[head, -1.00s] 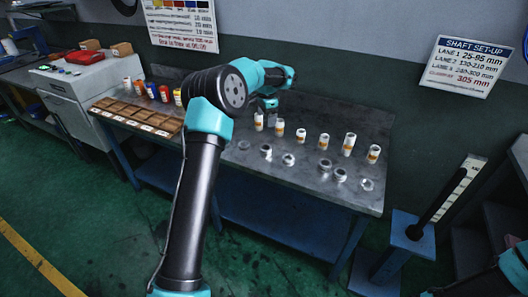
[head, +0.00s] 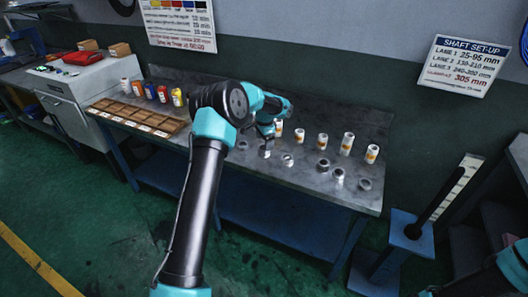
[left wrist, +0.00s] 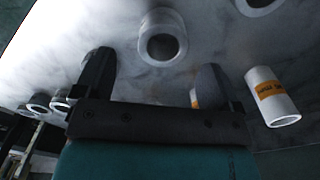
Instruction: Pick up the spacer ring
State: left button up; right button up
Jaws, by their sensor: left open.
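Several grey metal rings lie on the bench, and the frames do not settle which one is the spacer ring. One ring (head: 264,153) is right below my left gripper (head: 267,137) in the head view, partly hidden by it. In the left wrist view a grey ring (left wrist: 162,38) lies ahead of and between the two open fingertips of my left gripper (left wrist: 155,78), apart from them. Other rings (head: 287,160) (head: 322,165) (head: 338,174) lie to the right. My right gripper is not in view.
White cylinders with orange labels (head: 347,145) stand behind the rings; one (left wrist: 270,98) is right of the fingers in the wrist view. A compartment tray (head: 140,118) and coloured bottles (head: 163,94) are on the bench's left. The bench front (head: 300,188) is bare.

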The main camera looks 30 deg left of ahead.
pick_arm(q)
jog(key=shift+a+f, duration=0.2)
jog(key=shift+f, duration=2.35)
jog(key=c, duration=1.2)
jog(key=shift+r, duration=0.55)
notch_tip(320, 180, up, 3)
jog(key=shift+f, duration=0.15)
jog(key=s+d, duration=0.2)
jog(key=s, duration=0.2)
jog(key=s+d, duration=0.3)
jog(key=s, duration=0.2)
jog(key=s+d+r, duration=0.1)
jog(key=s+d, duration=0.2)
jog(key=s, duration=0.1)
jog(key=shift+s+d+r, duration=0.1)
jog(key=shift+s+d, duration=0.1)
jog(key=shift+s, duration=0.1)
